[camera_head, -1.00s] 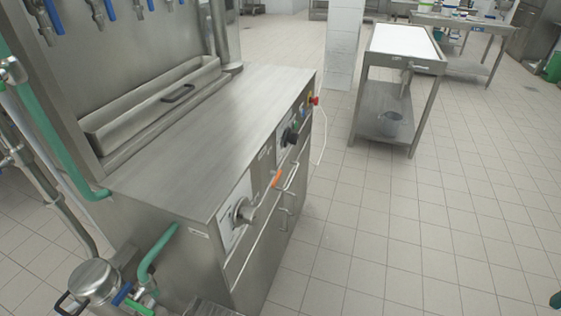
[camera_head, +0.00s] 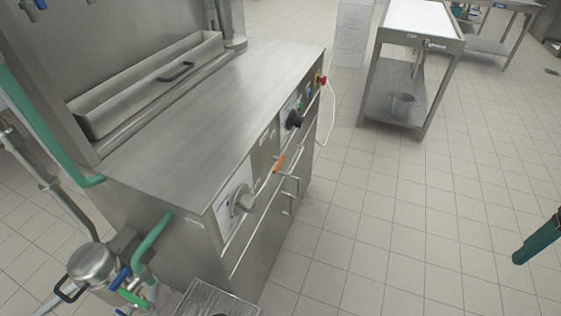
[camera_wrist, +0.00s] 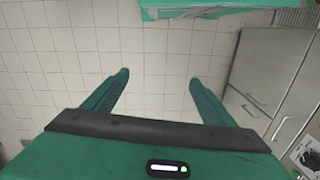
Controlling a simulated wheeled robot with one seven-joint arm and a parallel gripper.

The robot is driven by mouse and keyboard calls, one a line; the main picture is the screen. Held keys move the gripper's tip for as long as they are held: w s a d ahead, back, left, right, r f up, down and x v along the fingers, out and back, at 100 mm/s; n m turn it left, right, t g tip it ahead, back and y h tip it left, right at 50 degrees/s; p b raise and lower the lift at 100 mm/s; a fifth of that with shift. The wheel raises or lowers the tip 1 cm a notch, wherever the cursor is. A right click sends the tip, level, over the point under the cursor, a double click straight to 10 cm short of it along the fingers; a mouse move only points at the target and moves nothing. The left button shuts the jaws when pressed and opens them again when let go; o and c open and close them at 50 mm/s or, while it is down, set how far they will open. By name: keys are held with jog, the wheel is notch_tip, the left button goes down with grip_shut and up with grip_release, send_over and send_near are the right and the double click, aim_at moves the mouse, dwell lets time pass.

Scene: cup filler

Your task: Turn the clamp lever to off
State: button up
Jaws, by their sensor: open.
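A small lever with an orange handle (camera_head: 279,162) is on the front panel of the steel cup filler (camera_head: 195,110); I take it for the clamp lever. It sits between a large grey dial (camera_head: 242,199) and a black knob (camera_head: 293,119). Any markings by it are too small to read. My gripper (camera_wrist: 158,77) is open in the wrist view, with two green fingers spread and nothing between them. Green finger-like parts of mine (camera_head: 540,238) show at the right edge of the head view, well apart from the lever. The lever does not clearly show in the wrist view.
Bar handles (camera_head: 291,185) stick out below the panel. A red button (camera_head: 321,79) and a loose white cable are at the panel's far end. The tiled floor right of the filler is clear.

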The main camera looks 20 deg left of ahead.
jog(key=w+a+f+n, duration=0.3)
jog(key=w+f+n, duration=0.1)
jog(key=w, duration=0.1)
jog(key=n+t+y, duration=0.1)
jog(key=n+y, duration=1.4)
jog(key=y, duration=0.3)
send_near(281, 162)
jog(key=a, duration=1)
jog(key=shift+w+a, duration=0.2)
jog(key=shift+a, duration=0.1)
jog(key=shift+c, duration=0.7)
jog(key=c, duration=0.9)
